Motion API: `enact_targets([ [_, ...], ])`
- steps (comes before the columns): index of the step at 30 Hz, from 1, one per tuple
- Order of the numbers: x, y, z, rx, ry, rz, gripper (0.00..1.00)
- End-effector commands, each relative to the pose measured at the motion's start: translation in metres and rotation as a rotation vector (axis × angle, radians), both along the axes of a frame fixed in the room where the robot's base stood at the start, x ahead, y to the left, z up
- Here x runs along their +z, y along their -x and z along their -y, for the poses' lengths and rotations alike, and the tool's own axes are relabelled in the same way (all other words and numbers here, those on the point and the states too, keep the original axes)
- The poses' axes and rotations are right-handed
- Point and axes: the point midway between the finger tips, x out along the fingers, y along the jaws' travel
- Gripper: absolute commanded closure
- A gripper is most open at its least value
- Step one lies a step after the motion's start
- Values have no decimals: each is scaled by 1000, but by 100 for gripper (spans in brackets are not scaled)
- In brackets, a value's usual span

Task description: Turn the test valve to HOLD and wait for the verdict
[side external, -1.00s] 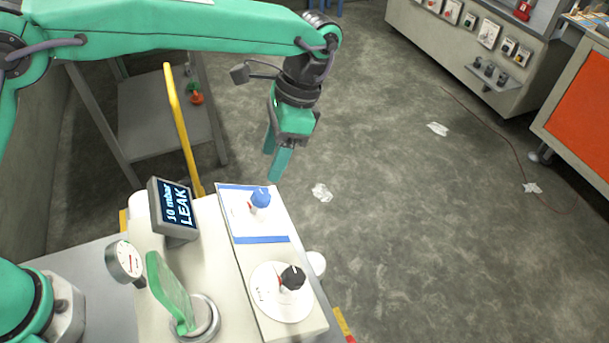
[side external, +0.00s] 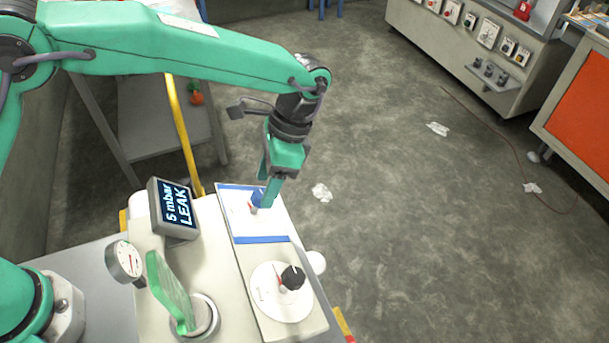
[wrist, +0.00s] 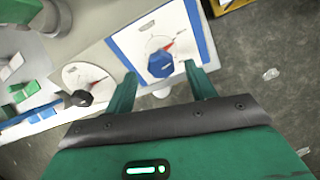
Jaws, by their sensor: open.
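A blue knob (side external: 257,198) with a red pointer stands on a white plate with blue bands. A black knob (side external: 292,277) with a red pointer stands on a round white dial nearer the camera. The dial lettering is too small to read, so I cannot tell which is the test valve. My gripper (side external: 267,196) is open, pointing down, with its fingers around the blue knob. In the wrist view, the blue knob (wrist: 161,64) shows between the fingertips; contact is unclear. The tilted display (side external: 177,207) reads "5 mbar LEAK".
A yellow rail (side external: 183,133) rises behind the display. Open floor lies to the right.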

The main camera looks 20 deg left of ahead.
Motion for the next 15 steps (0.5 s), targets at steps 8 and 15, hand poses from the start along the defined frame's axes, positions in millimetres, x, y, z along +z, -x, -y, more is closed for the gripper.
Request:
enact_targets([
  [8,-20,6,-6,0,0,-1,45],
  [15,-22,7,-6,0,1,1,45],
])
